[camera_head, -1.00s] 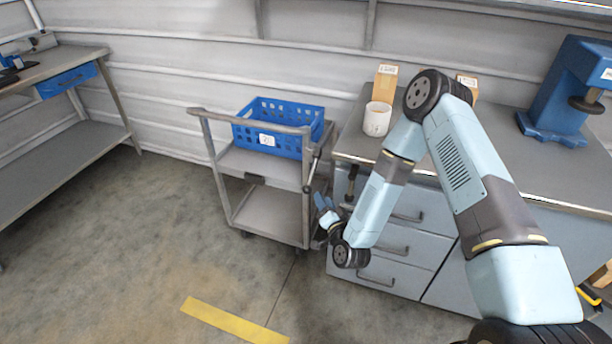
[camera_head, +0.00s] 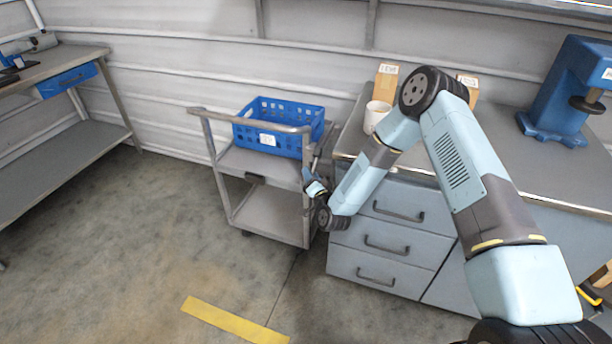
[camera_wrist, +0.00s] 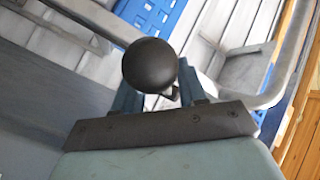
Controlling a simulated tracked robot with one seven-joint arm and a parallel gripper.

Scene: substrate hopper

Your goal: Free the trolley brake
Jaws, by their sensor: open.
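The grey trolley (camera_head: 228,160) stands against the left end of the drawer bench. My gripper (camera_head: 312,180) is at the trolley's right side, below its top shelf. In the wrist view a round black knob (camera_wrist: 150,66) sits in front of the open fingers of my gripper (camera_wrist: 158,92), one blue finger showing on each side. A short dark piece shows just below the knob. I cannot tell whether the fingers touch the knob. In the head view my gripper and arm cover this spot, and the brake cannot be made out clearly.
A blue crate (camera_head: 268,113) sits on the trolley top. The drawer bench (camera_head: 386,222) is close on the right, with a white cup (camera_head: 376,116) and boxes on it. A workbench (camera_head: 65,137) stands at the far left.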

